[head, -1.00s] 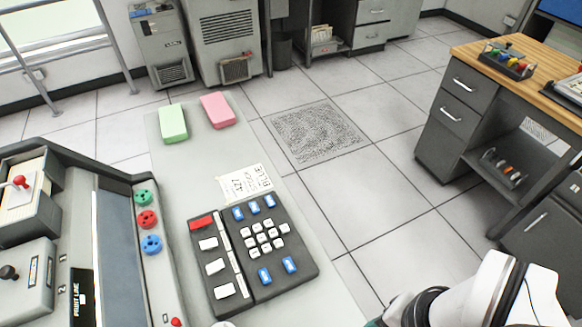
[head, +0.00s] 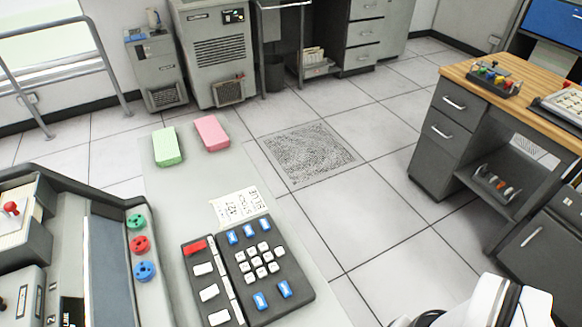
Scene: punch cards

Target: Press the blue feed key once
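A dark keypad (head: 271,275) lies on the light grey desk top near the bottom centre of the head view. It has several blue keys: a row at its top, with one at the left (head: 232,237), one in the middle (head: 248,230) and one at the right (head: 263,224), and two low down, one left (head: 261,301) and one right (head: 284,289). Their labels are too small to read, so I cannot tell which is the feed key. White keys fill the middle, and a red key (head: 195,247) sits at the upper left. My gripper is out of view; only my white arm shows at bottom right.
A handwritten note (head: 241,206) lies just behind the keypad. Green (head: 167,147) and pink (head: 211,134) blocks lie farther back on the desk. A machine with green, red and blue knobs (head: 144,271) stands left. A wood-topped desk (head: 455,70) stands right, across open floor.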

